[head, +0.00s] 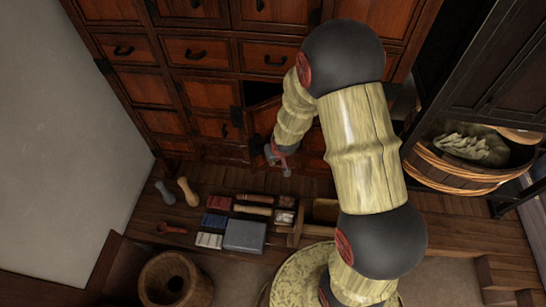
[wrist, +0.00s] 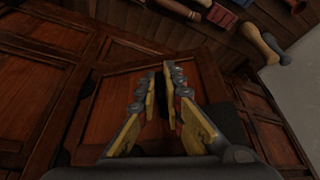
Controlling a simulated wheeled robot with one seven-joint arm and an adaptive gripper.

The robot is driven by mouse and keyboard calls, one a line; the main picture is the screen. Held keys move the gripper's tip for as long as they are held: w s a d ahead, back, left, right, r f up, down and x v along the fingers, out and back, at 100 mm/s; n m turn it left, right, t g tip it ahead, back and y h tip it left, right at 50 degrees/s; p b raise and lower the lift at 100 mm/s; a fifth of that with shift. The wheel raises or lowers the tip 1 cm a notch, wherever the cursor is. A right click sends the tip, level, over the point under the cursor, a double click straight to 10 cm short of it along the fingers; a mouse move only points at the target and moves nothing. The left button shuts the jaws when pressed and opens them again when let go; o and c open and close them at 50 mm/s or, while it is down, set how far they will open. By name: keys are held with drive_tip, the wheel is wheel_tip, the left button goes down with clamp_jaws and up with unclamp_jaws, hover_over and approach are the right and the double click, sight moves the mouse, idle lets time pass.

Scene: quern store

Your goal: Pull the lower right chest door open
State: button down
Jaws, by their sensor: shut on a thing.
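The wooden chest (head: 205,52) stands against the back wall, with reddish panels, dark frames and black handles. Its lower right door (head: 263,117) is ajar, standing out from the front with a dark gap above it. My arm hides part of the door and the chest front to its right. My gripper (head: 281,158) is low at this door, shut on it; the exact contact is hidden. In the wrist view the two yellow-and-grey fingers of my gripper (wrist: 164,82) converge near a panelled door (wrist: 112,108). The handle between them cannot be made out.
On the floor boards in front lie a grey block (head: 245,236), several small blocks, and two pestle-like tools (head: 187,191). A wooden mortar (head: 175,280) stands at front left. A wooden tub (head: 462,170) stands at right. A pale wall closes the left side.

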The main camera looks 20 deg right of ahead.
drive_tip(key=shift+s+d+r+p, duration=0.1)
drive_tip(key=shift+s+d+p, duration=0.2)
drive_tip(key=shift+p, duration=0.5)
drive_tip(key=shift+s+p, duration=0.4)
drive_tip(key=shift+p, duration=0.15)
drive_tip(key=s+d+n+y+p, duration=0.2)
drive_tip(key=s+d+n+p, duration=0.4)
drive_tip(key=d+p, duration=0.4)
drive_tip(key=shift+s+r+p, duration=0.15)
drive_tip(key=shift+s+p, duration=0.55)
drive_tip(key=shift+p, duration=1.05)
drive_tip(key=shift+d, duration=0.1)
drive_tip(key=c, duration=2)
unclamp_jaws()
drive_tip(key=shift+w, duration=0.1)
drive_tip(key=shift+o, duration=0.2)
